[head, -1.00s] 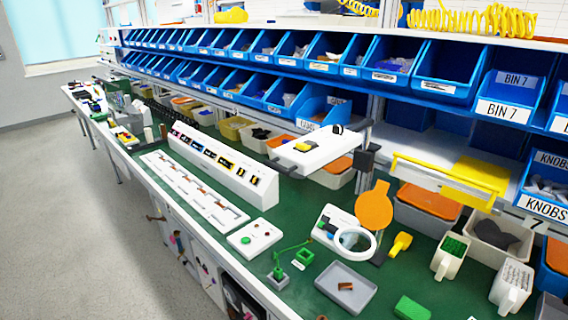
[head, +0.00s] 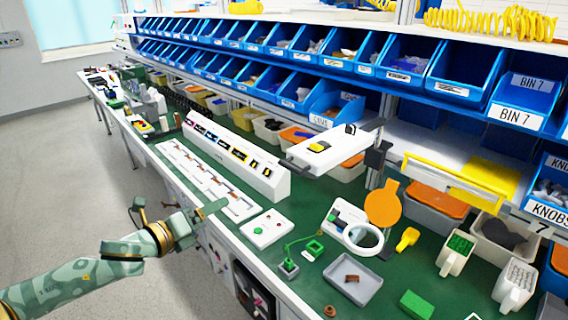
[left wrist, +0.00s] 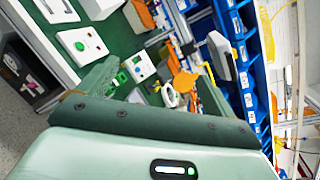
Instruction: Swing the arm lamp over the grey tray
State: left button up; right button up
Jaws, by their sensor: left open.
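A small green arm lamp (head: 289,268) stands on the green bench top, with a square base and a thin arm reaching right. Its square green head (head: 314,248) is at the arm's end, behind and left of the grey tray. The grey tray (head: 370,290) lies right of the lamp base and holds a small brown piece (head: 352,278). My left gripper (head: 212,209) is open and empty over the bench's front edge, left of the lamp and apart from it. The lamp shows small between the fingers in the left wrist view (left wrist: 122,77). My right gripper is out of view.
A white box with buttons (head: 267,229) sits between my left gripper and the lamp. A white ring magnifier (head: 363,253) and orange disc (head: 384,204) stand behind the tray. A green block (head: 416,304) lies to its right.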

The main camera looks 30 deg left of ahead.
aim_at(288, 168)
pick_arm(q)
jog(key=s+d+r+m+t+h, duration=0.15)
jog(key=d+r+m+h, duration=0.25)
jog(key=d+r+m, duration=0.5)
jog(key=w+d+m, duration=0.1)
jog(key=w+d, duration=0.1)
jog(key=w, duration=0.3)
jog(key=w+d, duration=0.1)
jog(key=w, duration=0.3)
jog(key=w+d+m, duration=0.1)
jog(key=w+d, duration=0.1)
jog(key=w, duration=0.3)
jog(key=shift+w+d+r+m+p, duration=0.1)
jog(key=shift+w+d+m+p, duration=0.2)
jog(key=shift+w+d+p, duration=0.05)
jog(key=shift+c, duration=0.3)
